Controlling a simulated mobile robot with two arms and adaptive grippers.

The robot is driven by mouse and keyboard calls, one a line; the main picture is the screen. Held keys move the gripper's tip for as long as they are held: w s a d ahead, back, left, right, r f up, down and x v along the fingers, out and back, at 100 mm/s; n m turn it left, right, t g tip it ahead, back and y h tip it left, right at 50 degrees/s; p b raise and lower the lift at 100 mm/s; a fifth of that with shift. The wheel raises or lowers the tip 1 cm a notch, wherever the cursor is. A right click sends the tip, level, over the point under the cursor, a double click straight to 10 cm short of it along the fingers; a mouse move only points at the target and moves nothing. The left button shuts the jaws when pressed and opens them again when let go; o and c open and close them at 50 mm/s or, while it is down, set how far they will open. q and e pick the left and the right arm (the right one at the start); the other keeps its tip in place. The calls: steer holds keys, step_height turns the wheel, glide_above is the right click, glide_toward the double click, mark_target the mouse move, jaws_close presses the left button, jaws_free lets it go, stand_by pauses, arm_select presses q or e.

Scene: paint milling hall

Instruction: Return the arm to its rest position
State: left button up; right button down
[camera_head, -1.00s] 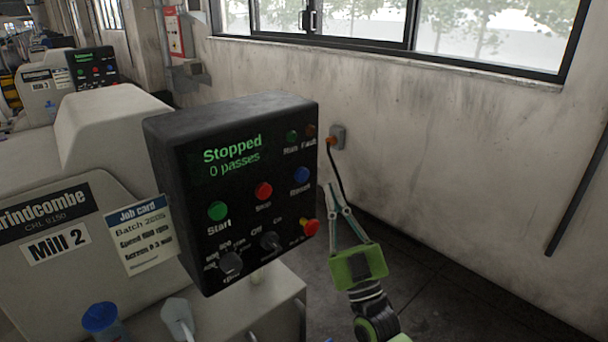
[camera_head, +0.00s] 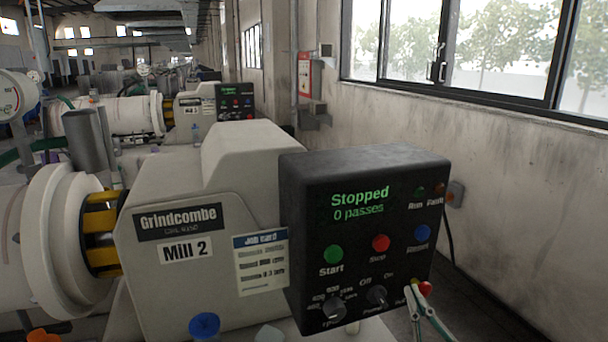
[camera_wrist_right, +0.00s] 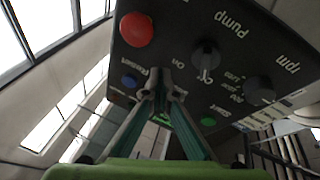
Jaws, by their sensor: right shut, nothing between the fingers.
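My right gripper (camera_head: 413,293) shows at the lower right of the head view, its fingers closed together at the lower right corner of the black control panel. In the right wrist view its green-backed fingers (camera_wrist_right: 160,80) meet in front of the panel, with nothing between them. The control panel (camera_head: 310,235) of Mill 2 reads "Stopped, 0 passes". It carries a green Start button (camera_head: 333,254), a red Stop button (camera_head: 381,243), a blue Reset button (camera_head: 422,233) and knobs. A red round button (camera_wrist_right: 136,30) shows large in the wrist view. My left gripper is not in view.
The mill housing (camera_head: 230,165) with a job card (camera_head: 262,262) stands left of the panel. A blue knob (camera_head: 204,325) is low in front. A wall with windows (camera_head: 500,50) runs along the right. Another mill with its own panel (camera_head: 236,101) stands behind.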

steer(key=s+a+f+g, duration=0.2)
steer(key=f+g, duration=0.1)
steer(key=f, duration=0.3)
steer(key=s+a+f+g, duration=0.2)
steer(key=s+f+g, duration=0.1)
steer(key=f, duration=0.3)
steer(key=s+d+f+m+g+h, duration=0.1)
steer(key=s+f+m+g, duration=0.1)
steer(key=s+f+g, duration=0.75)
steer(key=s+d+f+m+g+h, duration=0.1)
steer(key=s+f+g+h, duration=0.35)
steer(key=s, duration=1.05)
step_height(320, 180, down, 29)
steer(key=s+y, duration=0.3)
steer(key=s+d+f, duration=0.2)
steer(key=s+f, duration=1.2)
steer(key=s, duration=0.2)
steer(key=shift+d+f, duration=0.15)
steer(key=shift+d, duration=0.2)
steer(key=shift+h, duration=0.25)
